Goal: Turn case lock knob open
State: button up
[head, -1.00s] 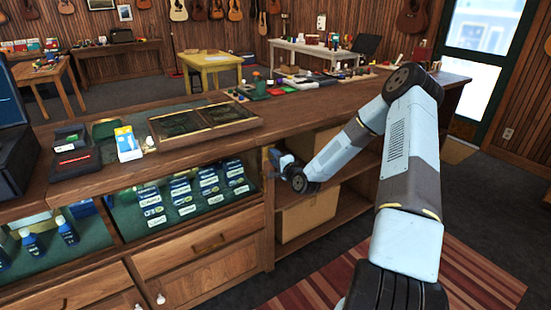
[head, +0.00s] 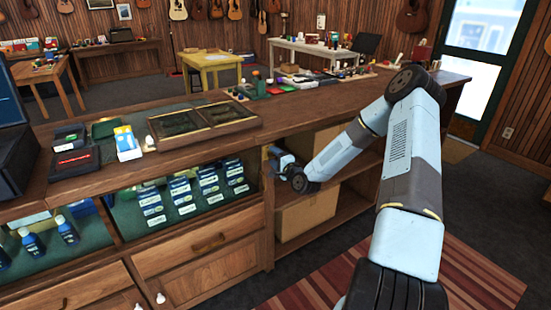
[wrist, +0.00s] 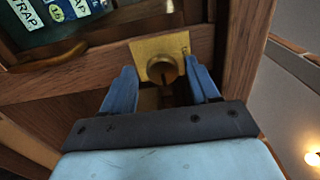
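The case lock knob (wrist: 162,70) is a round brass knob with a dark slot, on a square brass plate (wrist: 176,42) on the wooden frame of the case. My gripper (wrist: 159,68) has its two blue fingers apart, one on each side of the knob. A gap shows between the left finger and the knob; the right finger is closer, and I cannot tell whether it touches. In the head view my gripper (head: 272,155) is at the right end post of the display case (head: 205,235), and the knob is hidden there.
Packs of strings (head: 182,197) and blue bottles (head: 67,229) stand inside the case. A cardboard box (head: 308,215) sits on the open shelf right of the post. The countertop above holds a framed panel (head: 205,120) and small boxes. A striped rug (head: 445,265) lies on the floor.

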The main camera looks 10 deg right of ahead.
jog(key=shift+s, duration=0.1)
jog(key=v, duration=1.3)
jog(key=shift+s, duration=0.25)
jog(key=shift+r, duration=0.1)
